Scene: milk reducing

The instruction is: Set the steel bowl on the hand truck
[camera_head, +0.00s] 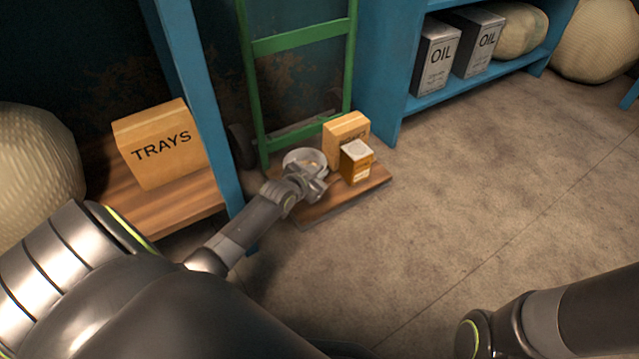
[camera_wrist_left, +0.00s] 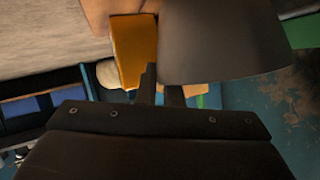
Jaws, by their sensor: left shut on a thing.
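The steel bowl (camera_head: 305,160) is at the end of my left arm, over the wooden platform of the green hand truck (camera_head: 300,45). My left gripper (camera_head: 309,180) is shut on the bowl's near rim. In the left wrist view the bowl is a large grey shape (camera_wrist_left: 215,45) beside the dark fingers (camera_wrist_left: 160,88). The wooden platform (camera_head: 335,204) lies under the bowl; whether the bowl touches it I cannot tell. My right arm enters at the lower right of the head view, with its gripper out of the picture.
A blue shelf post (camera_head: 205,100) and a TRAYS box (camera_head: 160,145) are at left. Oil cans (camera_head: 437,58) sit on a blue shelf. The right floor is clear.

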